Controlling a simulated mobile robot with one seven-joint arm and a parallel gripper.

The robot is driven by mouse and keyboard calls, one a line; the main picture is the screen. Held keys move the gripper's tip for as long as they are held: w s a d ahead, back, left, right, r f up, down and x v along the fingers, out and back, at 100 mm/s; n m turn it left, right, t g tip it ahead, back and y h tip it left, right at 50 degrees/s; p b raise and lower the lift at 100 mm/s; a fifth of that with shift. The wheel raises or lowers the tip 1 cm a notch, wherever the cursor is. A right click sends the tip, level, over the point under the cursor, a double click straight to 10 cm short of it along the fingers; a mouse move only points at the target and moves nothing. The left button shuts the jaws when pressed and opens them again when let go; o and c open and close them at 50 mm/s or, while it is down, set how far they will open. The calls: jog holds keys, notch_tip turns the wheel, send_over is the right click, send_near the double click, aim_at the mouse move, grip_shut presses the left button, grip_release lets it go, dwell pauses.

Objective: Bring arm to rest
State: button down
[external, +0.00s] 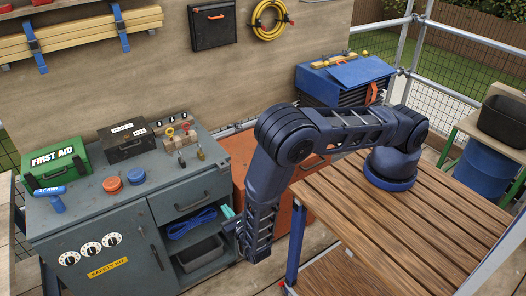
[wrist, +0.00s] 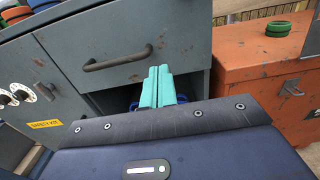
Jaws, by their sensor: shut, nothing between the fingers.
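My dark blue arm reaches from its base on the slatted wooden table (external: 420,225) over to the grey cabinet (external: 100,225). My gripper (external: 228,213) is at the cabinet's right front side, in front of the open shelf, and is partly hidden behind my arm's end link. In the wrist view the two turquoise fingers of my gripper (wrist: 157,74) lie side by side, closed with nothing between them. They point at the cabinet front just right of the drawer handle (wrist: 118,60). I cannot tell whether they touch it.
The open shelf holds a blue cable coil (external: 192,223) and a dark bin (external: 200,254). An orange cabinet (external: 238,150) stands right of the grey one. On the grey top are a green first aid box (external: 56,165), a black box (external: 126,140) and orange and blue discs (external: 136,176).

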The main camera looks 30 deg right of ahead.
jog(key=w+d+r+m+g+h, duration=0.3)
jog(key=w+d+r+m+g, duration=0.15)
jog(key=d+r+m, duration=0.4)
jog(key=w+d+r+m+g+h, duration=0.4)
jog(key=w+d+r+m, duration=0.1)
jog(key=d+r, duration=0.65)
jog(key=w+d+r+m+g+h, duration=0.35)
jog(key=d+r+m+g, duration=0.2)
jog(key=d+r, duration=0.5)
jog(key=s+d+r+m+g+y, duration=0.2)
jog(key=d+r+m+y, duration=0.15)
jog(key=d+r, duration=0.35)
jog(key=s+d+r+m+g+y, duration=0.1)
jog(key=s+d+r+m+y, duration=0.25)
jog(key=d, duration=0.55)
jog(key=s+d+r+m+t+y, duration=0.3)
jog(key=s+d+r+m, duration=0.5)
jog(key=s+d+m, duration=0.1)
jog(key=s+m, duration=0.1)
jog(key=s, duration=0.1)
jog(key=shift+s+r+t, duration=0.3)
jog(key=shift+s+r, duration=0.05)
jog(key=shift+r, duration=0.05)
